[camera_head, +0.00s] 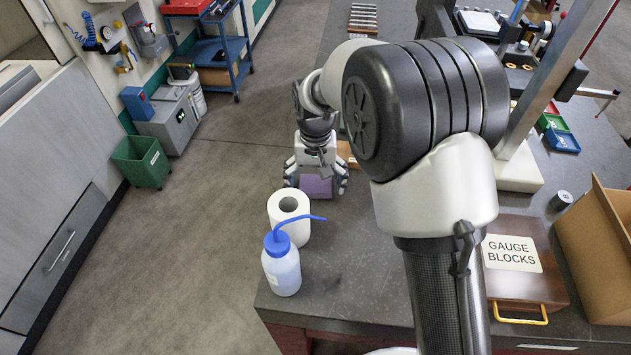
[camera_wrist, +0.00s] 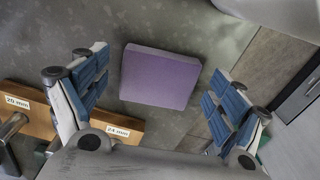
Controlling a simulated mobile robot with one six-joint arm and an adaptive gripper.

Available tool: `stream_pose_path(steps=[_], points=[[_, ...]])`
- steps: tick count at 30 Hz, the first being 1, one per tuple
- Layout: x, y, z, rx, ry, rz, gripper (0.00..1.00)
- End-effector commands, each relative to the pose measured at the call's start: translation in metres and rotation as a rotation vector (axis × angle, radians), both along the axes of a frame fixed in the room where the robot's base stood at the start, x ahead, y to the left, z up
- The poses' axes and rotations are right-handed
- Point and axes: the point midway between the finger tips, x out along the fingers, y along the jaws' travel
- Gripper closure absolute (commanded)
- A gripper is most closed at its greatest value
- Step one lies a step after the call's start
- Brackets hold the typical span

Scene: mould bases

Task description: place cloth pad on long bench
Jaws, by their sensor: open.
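The cloth pad is a flat purple square (camera_head: 317,187) near the left edge of the long dark bench (camera_head: 352,245), just behind a paper roll. In the wrist view the pad (camera_wrist: 158,78) lies slightly turned on the grey bench top. My gripper (camera_head: 315,177) is above the pad and points down at it. In the wrist view its two blue-padded fingers (camera_wrist: 157,90) are spread wide, one on each side of the pad, with gaps between them and it. Nothing is held. My arm hides part of the bench in the head view.
The white paper roll (camera_head: 289,214) and a wash bottle with a blue spout (camera_head: 281,268) stand close in front of the pad. A wooden gauge rack (camera_wrist: 122,126) is near the left finger. A gauge block box (camera_head: 522,270) sits right. The bench's left edge is close.

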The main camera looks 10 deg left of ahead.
Motion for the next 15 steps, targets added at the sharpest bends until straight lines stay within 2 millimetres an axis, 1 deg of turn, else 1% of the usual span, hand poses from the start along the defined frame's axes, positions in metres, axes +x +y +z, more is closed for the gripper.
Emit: stream_pose_path(steps=[10, 13, 15], points=[[0.0, 0.0, 0.003, 0.0, -0.001, 0.0, 0.1], [0.001, 0.0, 0.014, 0.001, -0.002, 0.0, 0.1], [0.001, 0.0, 0.026, 0.002, -0.004, 0.0, 0.1]])
